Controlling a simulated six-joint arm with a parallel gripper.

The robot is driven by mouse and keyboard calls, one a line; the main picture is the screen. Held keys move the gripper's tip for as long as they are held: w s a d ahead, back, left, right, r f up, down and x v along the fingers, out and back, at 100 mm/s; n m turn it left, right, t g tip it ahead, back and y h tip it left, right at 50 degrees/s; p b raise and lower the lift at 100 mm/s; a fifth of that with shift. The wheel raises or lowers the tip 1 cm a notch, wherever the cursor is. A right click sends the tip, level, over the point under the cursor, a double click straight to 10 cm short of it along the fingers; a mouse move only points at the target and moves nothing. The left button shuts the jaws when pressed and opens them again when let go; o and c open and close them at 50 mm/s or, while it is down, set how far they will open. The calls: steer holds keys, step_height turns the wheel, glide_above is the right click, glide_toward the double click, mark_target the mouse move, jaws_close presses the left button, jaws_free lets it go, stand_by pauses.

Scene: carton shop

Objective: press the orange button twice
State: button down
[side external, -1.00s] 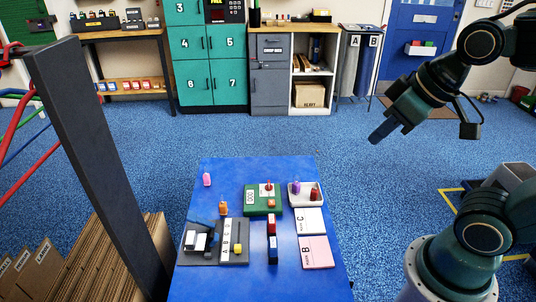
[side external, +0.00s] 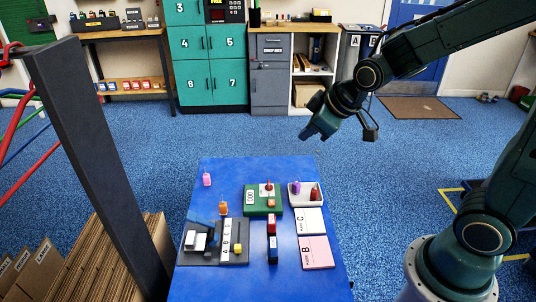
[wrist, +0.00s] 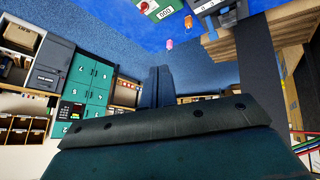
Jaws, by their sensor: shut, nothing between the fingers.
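The orange button (side external: 271,203) sits on a green panel (side external: 257,208) on the blue table. The panel also carries a white counter plate (side external: 250,197) and a red knob (side external: 268,187) on a white base. My gripper (side external: 304,136) is shut and empty, in the air above and beyond the table's far edge, up and right of the panel. It is well apart from the button. In the wrist view my closed fingers (wrist: 160,86) point up the picture, and part of the green panel (wrist: 158,12) shows at the top edge. The button is not clearly visible there.
A white tray (side external: 294,204) with purple and red pieces stands right of the panel. Pink (side external: 207,180) and orange (side external: 223,209) pieces stand left of it. A dark post (side external: 100,170) rises left of the table.

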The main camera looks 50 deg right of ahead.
steer(key=w+f+n, duration=0.2)
steer(key=w+f, duration=0.5)
steer(key=f, duration=0.1)
steer(key=n+t, duration=0.2)
steer(key=n, duration=0.1)
glide_above(274, 203)
step_height(274, 203, down, 11)
steer(key=shift+r, duration=0.2)
steer(key=shift+s+f, duration=0.1)
steer(key=shift+f, duration=4.25)
steer(key=shift+f, duration=0.9)
steer(key=shift+r, duration=0.85)
